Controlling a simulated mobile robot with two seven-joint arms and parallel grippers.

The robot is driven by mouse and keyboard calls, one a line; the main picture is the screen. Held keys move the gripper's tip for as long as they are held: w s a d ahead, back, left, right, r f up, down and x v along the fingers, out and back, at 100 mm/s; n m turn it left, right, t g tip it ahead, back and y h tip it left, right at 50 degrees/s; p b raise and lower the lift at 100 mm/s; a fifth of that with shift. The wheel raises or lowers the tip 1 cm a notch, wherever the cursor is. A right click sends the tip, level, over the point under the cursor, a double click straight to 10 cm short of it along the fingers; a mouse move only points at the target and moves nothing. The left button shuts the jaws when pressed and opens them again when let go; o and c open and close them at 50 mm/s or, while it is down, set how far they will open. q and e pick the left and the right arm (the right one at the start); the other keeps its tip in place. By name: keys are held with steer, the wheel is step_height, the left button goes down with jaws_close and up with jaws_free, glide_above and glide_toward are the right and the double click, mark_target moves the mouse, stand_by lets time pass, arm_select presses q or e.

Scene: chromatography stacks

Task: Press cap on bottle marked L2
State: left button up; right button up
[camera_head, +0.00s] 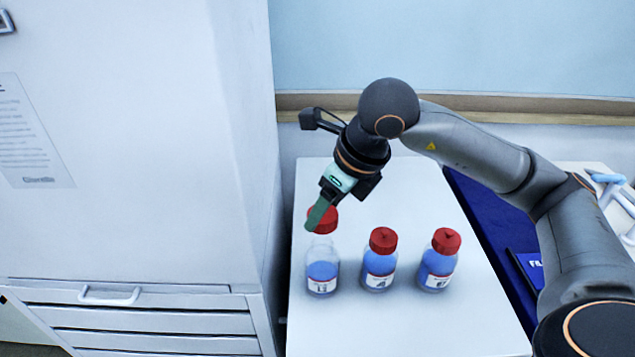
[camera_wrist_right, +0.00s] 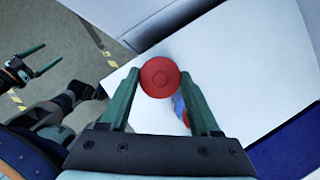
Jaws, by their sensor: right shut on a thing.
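A clear bottle with blue liquid (camera_head: 322,272) stands at the left of the white table; its label seems to read L2. A red cap (camera_head: 325,220) is right above its neck; I cannot tell whether they touch. My right gripper (camera_head: 316,217) is shut on this cap, reaching down from above. The right wrist view shows the cap (camera_wrist_right: 160,77) between the green fingers of the right gripper (camera_wrist_right: 162,82). My left gripper (camera_wrist_right: 42,58) shows only in the right wrist view, at the left, open and empty, away from the bottles.
Two bottles with red caps, a middle one (camera_head: 380,262) and a right one (camera_head: 439,262), stand beside it on the white table (camera_head: 420,325). A white cabinet (camera_head: 130,150) rises at the left. A blue surface (camera_head: 490,235) lies right of the table. The table's front is clear.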

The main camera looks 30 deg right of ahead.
mark_target(331, 216)
steer(key=shift+w+d+r+m, duration=0.3)
steer(key=shift+r+m, duration=0.2)
steer(key=shift+m, duration=0.2)
steer(key=shift+h, duration=0.3)
steer(key=shift+f+b, duration=0.45)
steer(key=shift+f, duration=0.25)
step_height(331, 216, down, 4)
steer(key=b, duration=0.3)
steer(key=shift+f+b, duration=0.5)
steer(key=shift+b, duration=0.05)
steer(key=shift+r+b, duration=0.1)
steer(key=shift+b, duration=0.2)
steer(key=shift+f+b, duration=0.2)
steer(key=shift+b, duration=0.25)
stand_by(0.7)
